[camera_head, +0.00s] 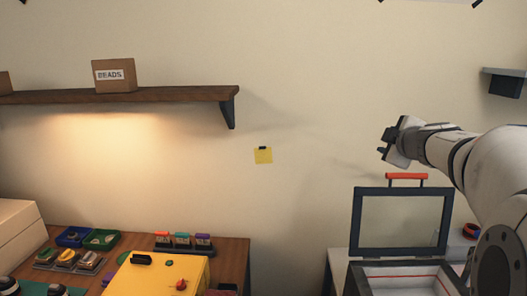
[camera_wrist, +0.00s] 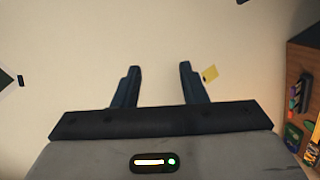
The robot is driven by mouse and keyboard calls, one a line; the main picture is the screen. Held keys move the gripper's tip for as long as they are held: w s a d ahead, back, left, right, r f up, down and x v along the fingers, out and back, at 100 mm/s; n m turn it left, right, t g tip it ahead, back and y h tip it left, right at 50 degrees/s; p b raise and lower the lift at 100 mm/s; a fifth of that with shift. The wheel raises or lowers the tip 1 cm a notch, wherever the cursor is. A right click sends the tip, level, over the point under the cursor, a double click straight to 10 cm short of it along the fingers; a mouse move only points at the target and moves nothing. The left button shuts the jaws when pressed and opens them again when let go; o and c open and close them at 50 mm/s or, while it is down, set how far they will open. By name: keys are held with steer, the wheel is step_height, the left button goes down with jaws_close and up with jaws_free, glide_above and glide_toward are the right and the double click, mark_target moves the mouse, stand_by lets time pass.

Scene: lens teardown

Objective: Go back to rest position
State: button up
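My gripper (camera_head: 383,144) is raised at the right in the head view, in front of the bare wall and above an open case. In the wrist view its two dark fingers (camera_wrist: 159,84) stand apart with nothing between them, only pale wall behind. My white arm reaches in from the right edge of the head view.
The open case (camera_head: 401,254) with its lid up and red handle (camera_head: 407,176) stands below my gripper. A wooden shelf (camera_head: 120,95) holds a box (camera_head: 114,76) labelled BEADS. A workbench (camera_head: 233,255) at lower left carries a yellow box (camera_head: 160,276) and trays. Open wall lies between.

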steer(key=s+a+f+m+g+b, duration=0.1)
steer(key=s+a+f+m+g, duration=0.2)
steer(key=s+f, duration=0.6)
steer(key=s+a+f+m+g+b, duration=0.2)
steer(key=s+a+f+m+g, duration=0.2)
steer(key=s+a+f, duration=0.4)
steer(key=s+a+f+m+g+b, duration=0.1)
steer(key=s+a+f+m+g, duration=0.3)
steer(key=s+f, duration=0.8)
steer(key=s+a+m, duration=0.1)
steer(key=s, duration=0.2)
steer(key=shift+a+m+y+b, duration=0.25)
steer(key=shift+m+y+b, duration=0.05)
steer(key=shift+m+b, duration=0.1)
steer(key=shift+s, duration=0.1)
